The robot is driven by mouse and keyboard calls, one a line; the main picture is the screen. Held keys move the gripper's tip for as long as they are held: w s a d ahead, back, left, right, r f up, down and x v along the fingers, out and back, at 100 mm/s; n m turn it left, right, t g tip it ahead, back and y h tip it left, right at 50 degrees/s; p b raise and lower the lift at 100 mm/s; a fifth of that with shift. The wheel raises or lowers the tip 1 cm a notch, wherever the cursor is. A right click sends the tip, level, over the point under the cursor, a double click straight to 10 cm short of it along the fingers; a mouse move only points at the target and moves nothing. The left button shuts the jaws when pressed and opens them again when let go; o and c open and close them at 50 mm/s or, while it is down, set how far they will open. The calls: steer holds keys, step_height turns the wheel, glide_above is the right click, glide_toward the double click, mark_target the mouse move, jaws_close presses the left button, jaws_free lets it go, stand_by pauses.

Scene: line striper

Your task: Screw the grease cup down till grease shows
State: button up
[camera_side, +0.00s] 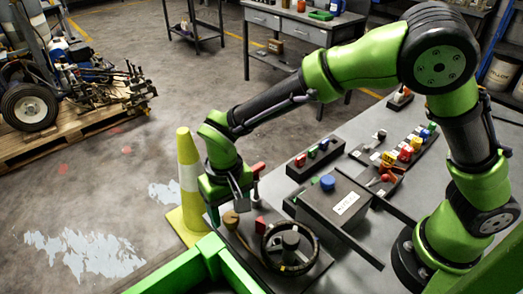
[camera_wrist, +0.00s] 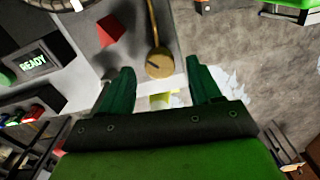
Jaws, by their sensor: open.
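The grease cup (camera_side: 231,219) is a small round brass-coloured piece at the near left corner of the dark bench panel. In the wrist view the grease cup (camera_wrist: 160,65) shows as a round brass cap with a dark mark on its face and a brass stem or pipe running up from it. My gripper (camera_wrist: 160,78) is open, with one green finger on each side of the cup's line and a gap to both. In the side view my gripper (camera_side: 226,208) is low over the cup. I cannot tell whether grease shows.
A red block (camera_side: 260,225) and a black handwheel (camera_side: 290,248) stand close right of the cup. A dark box with a blue knob (camera_side: 328,183) is behind. A yellow cone (camera_side: 188,175) stands close left. A green bin (camera_side: 205,262) is in front. A READY display (camera_wrist: 33,62) is lit.

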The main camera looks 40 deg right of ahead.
steer(key=shift+f, duration=0.8)
steer(key=shift+c, duration=0.4)
steer(key=c, duration=1)
steer(key=shift+o, duration=0.2)
steer(key=shift+m, duration=0.3)
steer(key=shift+m, duration=2.8)
steer(key=shift+r, duration=0.1)
steer(key=o, duration=1)
